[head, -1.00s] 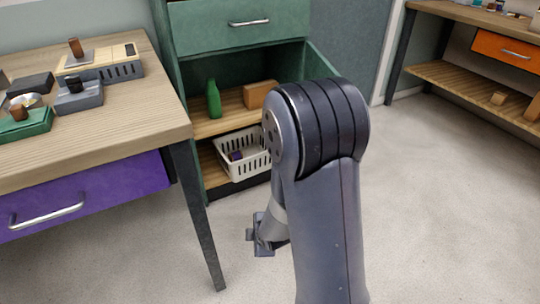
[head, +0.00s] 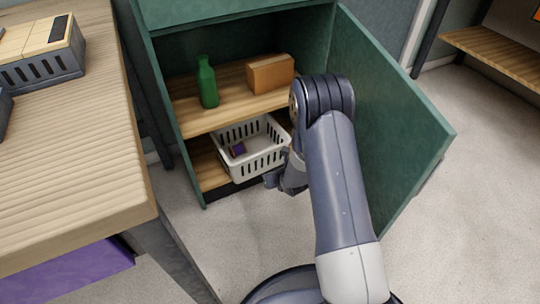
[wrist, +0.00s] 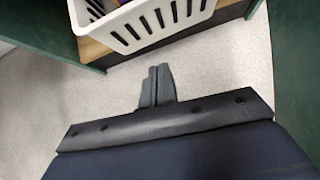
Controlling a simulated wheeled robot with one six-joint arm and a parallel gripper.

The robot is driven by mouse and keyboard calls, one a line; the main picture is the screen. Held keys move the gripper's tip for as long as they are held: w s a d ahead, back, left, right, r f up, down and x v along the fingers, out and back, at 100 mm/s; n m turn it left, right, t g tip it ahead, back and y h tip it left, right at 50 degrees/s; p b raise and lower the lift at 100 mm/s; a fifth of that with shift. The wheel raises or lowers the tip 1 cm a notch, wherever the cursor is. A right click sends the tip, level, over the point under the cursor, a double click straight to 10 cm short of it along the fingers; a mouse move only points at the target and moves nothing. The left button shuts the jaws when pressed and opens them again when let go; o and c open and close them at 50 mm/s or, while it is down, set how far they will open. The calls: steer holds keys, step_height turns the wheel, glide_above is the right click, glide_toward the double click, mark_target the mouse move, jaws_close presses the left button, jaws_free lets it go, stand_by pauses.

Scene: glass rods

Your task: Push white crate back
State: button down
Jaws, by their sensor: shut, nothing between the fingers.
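The white crate (head: 262,163) is a slotted basket on the bottom shelf of the green cabinet. Its front sticks out a little past the shelf edge, and a small purple thing (head: 237,149) lies in it. In the wrist view the crate (wrist: 165,22) fills the top middle. My gripper (head: 270,181) is in front of the crate, low and near its front right side. In the wrist view my gripper (wrist: 157,72) has its fingers together, empty, with floor showing between the tips and the crate. My arm hides the crate's right end in the head view.
The green cabinet door (head: 385,130) stands open on the right, close to my arm. A green bottle (head: 207,82) and a brown box (head: 270,73) stand on the shelf above. A wooden table (head: 75,150) is at left. The floor (head: 430,235) is clear at right.

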steer(key=w+f, duration=0.1)
steer(key=b, duration=0.4)
glide_toward(260, 164)
steer(key=shift+x, duration=2.7)
steer(key=shift+w, duration=0.1)
